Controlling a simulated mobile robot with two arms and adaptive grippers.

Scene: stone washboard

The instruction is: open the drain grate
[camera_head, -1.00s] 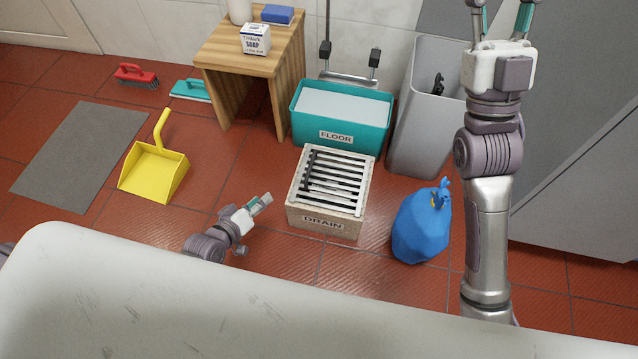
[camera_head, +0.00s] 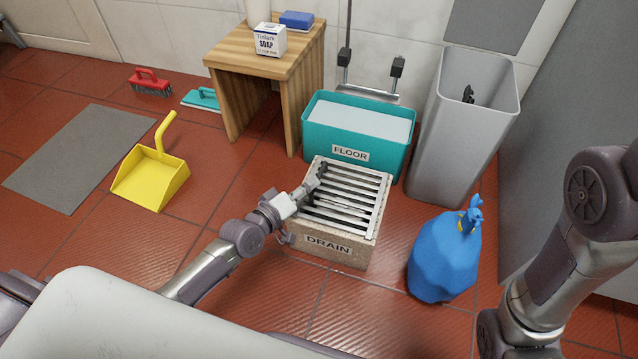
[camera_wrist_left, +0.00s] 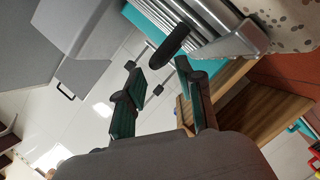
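The drain grate (camera_head: 350,198) is a set of pale metal bars lying flat across the top of a speckled stone box (camera_head: 355,257) labelled DRAIN. My left gripper (camera_head: 316,178) is over the grate's left side, by the edge where its dark handle is; in the head view the fingers mostly hide that handle. In the left wrist view the left gripper (camera_wrist_left: 158,70) is open. A dark rounded handle (camera_wrist_left: 168,45) stands out from the grate (camera_wrist_left: 205,18) just beyond and between the fingertips, and I see no clear contact. My right gripper is out of view.
A teal FLOOR bucket (camera_head: 358,135) stands right behind the box, with a grey bin (camera_head: 465,130) to its right. A blue bag (camera_head: 443,258) sits right of the box. A yellow dustpan (camera_head: 150,177) and wooden stool (camera_head: 265,70) are to the left. Floor in front is clear.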

